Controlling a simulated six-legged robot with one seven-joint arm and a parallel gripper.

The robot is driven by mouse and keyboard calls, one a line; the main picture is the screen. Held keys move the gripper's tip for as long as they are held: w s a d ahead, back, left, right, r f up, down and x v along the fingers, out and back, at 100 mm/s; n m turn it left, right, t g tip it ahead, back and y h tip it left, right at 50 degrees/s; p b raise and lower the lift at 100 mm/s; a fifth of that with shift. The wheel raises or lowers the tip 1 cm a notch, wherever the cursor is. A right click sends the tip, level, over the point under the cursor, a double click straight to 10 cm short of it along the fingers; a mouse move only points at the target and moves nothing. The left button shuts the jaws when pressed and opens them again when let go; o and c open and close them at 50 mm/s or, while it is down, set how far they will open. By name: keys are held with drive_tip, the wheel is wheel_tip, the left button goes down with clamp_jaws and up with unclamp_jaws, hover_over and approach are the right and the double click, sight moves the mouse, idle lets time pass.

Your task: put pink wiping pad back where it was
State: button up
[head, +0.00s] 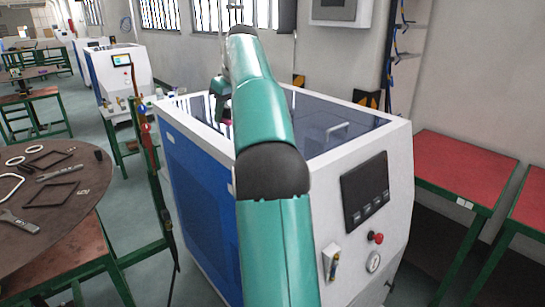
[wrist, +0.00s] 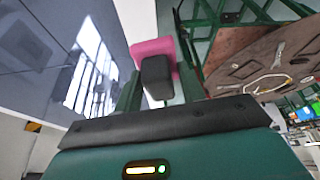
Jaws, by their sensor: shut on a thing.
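The pink wiping pad (wrist: 152,47) shows in the wrist view at the end of my gripper (wrist: 157,76). My gripper is shut on the pad, and a dark fingertip covers part of it. In the head view my gripper (head: 221,100) is above the left part of the generator's top, mostly hidden behind my green arm. Only a trace of pink shows below it there. I cannot tell the gap between the pad and the surface under it.
The white and blue generator (head: 205,190) stands in front, with a dark glossy top (head: 310,120). A round brown table (head: 60,215) with tools is at left. Red-topped tables (head: 460,170) stand at right. A green stand (head: 125,150) with small items is behind the generator's left side.

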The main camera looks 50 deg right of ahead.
drive_tip(key=s+d+r+m, duration=0.1)
drive_tip(key=s+d, duration=0.5)
drive_tip(key=s, duration=0.6)
drive_tip(key=s+d+r, duration=0.1)
drive_tip(key=s+d, duration=0.5)
drive_tip(key=s, duration=0.6)
drive_tip(key=shift+h, duration=0.4)
drive_tip(key=w+a+f, duration=0.1)
drive_tip(key=w+f, duration=0.2)
drive_tip(key=w, duration=0.1)
drive_tip(key=w+a+f, duration=0.1)
drive_tip(key=w+f, duration=0.2)
drive_tip(key=w, duration=0.1)
drive_tip(key=w+a+f, duration=0.2)
drive_tip(key=w+f, duration=0.1)
drive_tip(key=w, duration=0.1)
drive_tip(key=shift+w, duration=0.1)
drive_tip(key=shift+w+a+f, duration=0.1)
drive_tip(key=shift+w+f, duration=0.1)
drive_tip(key=shift+f, duration=0.8)
drive_tip(key=shift+w+a+f, duration=0.1)
drive_tip(key=shift+w+f, duration=0.1)
drive_tip(key=shift+f, duration=0.8)
drive_tip(key=shift+m, duration=0.3)
drive_tip(key=o, duration=1.3)
drive_tip(key=shift+f, duration=0.15)
